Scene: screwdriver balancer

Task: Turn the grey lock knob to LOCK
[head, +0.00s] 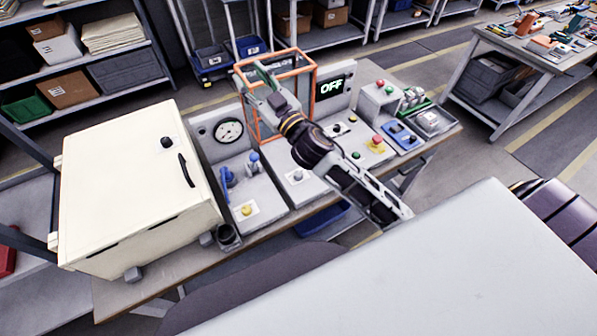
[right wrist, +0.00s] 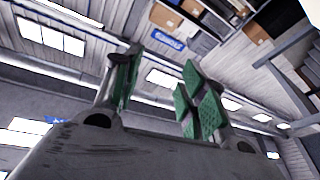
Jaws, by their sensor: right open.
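A small grey knob (head: 297,176) sits on a white plate on the middle grey panel; it looks like the lock knob, but its lettering and setting are too small to read. My right arm crosses above that panel, with the knob just below and left of it. My right gripper (head: 256,78) is at the arm's far end, up by the orange frame and well apart from the knob. In the right wrist view the right gripper (right wrist: 157,88) is open and empty, its green pads apart, facing the ceiling and shelves. My left gripper is out of view.
An orange open frame (head: 312,70) stands around the arm's far end. A cream cabinet (head: 115,190) stands left, beside a gauge (head: 229,131) and blue valve (head: 228,177). A display (head: 331,87) reads OFF. A red-and-yellow stop button (head: 377,141) sits right of the arm.

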